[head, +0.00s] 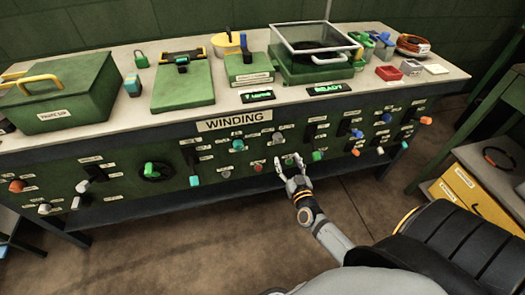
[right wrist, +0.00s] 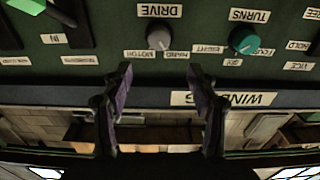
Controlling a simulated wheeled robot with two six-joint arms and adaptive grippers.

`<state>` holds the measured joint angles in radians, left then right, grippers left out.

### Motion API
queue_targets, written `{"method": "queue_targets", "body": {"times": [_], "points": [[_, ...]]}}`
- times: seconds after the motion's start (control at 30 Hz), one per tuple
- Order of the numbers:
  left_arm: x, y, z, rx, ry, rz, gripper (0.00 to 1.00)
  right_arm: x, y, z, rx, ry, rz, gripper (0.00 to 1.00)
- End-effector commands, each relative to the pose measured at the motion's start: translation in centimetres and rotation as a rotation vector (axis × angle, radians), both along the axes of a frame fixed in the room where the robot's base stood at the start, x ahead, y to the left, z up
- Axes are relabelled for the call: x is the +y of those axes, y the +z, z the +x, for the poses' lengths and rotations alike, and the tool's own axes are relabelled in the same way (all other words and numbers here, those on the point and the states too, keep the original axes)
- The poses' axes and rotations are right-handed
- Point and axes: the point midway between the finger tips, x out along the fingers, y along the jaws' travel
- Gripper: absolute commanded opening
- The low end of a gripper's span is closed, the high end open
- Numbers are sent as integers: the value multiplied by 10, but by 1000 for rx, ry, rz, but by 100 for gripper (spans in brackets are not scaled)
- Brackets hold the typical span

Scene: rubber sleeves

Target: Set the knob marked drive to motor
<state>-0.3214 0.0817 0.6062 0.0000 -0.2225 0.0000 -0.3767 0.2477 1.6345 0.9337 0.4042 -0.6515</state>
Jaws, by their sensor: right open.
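The knob marked drive (right wrist: 158,37) is a round grey knob on the green panel. It appears upside down in the right wrist view, with its small labels at either side below it in that picture; its exact setting is too small to tell. In the head view a grey knob (head: 279,136) right of the WINDING sign seems to be the same one. My right gripper (head: 289,161) is open and empty in front of the panel. In the right wrist view its two fingers (right wrist: 163,82) stand apart, with the knob beyond their tips, untouched. My left gripper is not in view.
A teal knob marked turns (right wrist: 244,40) sits beside the drive knob. A green lever (head: 317,155) and several other knobs and switches crowd the panel. The WINDING sign (head: 234,120) is on the bench edge. A yellow-drawer cabinet (head: 461,190) stands at right.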

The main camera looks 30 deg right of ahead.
Motion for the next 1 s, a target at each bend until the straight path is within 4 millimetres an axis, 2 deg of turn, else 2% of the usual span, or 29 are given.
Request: {"method": "queue_targets", "body": {"times": [0.1, 0.23, 0.43, 0.6, 0.77, 1.0], "points": [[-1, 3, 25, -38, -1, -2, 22, -1, 2, 3, -1, 0, 0, 60], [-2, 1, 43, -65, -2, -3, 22, -5, 1, 21, -2, -1, 0, 60], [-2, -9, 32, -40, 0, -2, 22, -15, -1, 64, 0, 0, 0, 60], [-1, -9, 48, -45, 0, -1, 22, -22, -1, 90, 2, 0, 0, 60], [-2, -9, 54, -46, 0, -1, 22, -24, 0, 101, 3, 1, 1, 60], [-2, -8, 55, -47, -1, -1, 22, -24, 1, 102, 3, 1, 1, 60]]}}
